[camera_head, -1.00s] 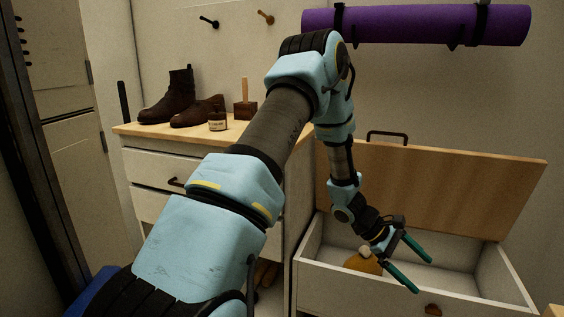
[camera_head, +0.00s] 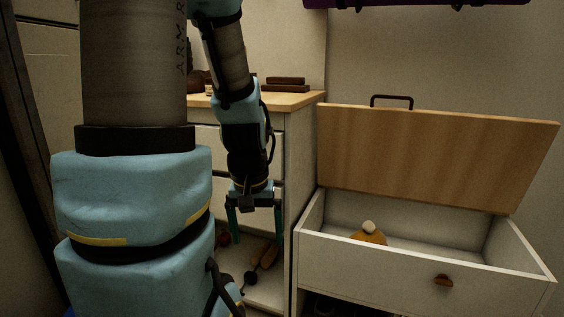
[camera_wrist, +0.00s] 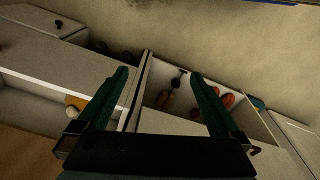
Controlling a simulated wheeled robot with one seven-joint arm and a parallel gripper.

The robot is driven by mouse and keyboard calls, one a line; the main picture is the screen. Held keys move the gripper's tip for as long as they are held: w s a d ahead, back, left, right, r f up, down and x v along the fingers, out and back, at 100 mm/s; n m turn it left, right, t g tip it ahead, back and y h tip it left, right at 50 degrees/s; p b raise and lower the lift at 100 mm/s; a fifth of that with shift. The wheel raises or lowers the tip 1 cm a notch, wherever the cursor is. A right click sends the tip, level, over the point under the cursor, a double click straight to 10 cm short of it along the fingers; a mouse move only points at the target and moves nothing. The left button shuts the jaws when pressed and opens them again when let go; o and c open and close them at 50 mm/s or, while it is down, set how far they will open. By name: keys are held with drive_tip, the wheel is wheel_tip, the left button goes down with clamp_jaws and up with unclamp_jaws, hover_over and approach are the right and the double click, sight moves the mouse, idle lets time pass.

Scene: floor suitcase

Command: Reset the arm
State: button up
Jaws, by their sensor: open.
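My gripper (camera_head: 254,220) hangs in front of the wooden-topped cabinet in the head view, pointing down. Its two green fingers are spread apart with nothing between them. They also show spread in the wrist view (camera_wrist: 160,92). My arm is folded up close to the head camera and covers much of the left side of the picture.
An open chest (camera_head: 375,257) with its wooden lid (camera_head: 435,150) raised stands at right, an orange-brown object with a pale knob (camera_head: 369,233) inside. The cabinet (camera_head: 304,160) has a lower compartment holding several small items (camera_head: 268,256). A purple roll (camera_head: 420,3) hangs above.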

wheel_tip(320, 180, up, 38)
drive_tip(key=a+p, duration=0.1)
drive_tip(key=p, duration=3.7)
drive_tip(key=shift+s+a, duration=0.2)
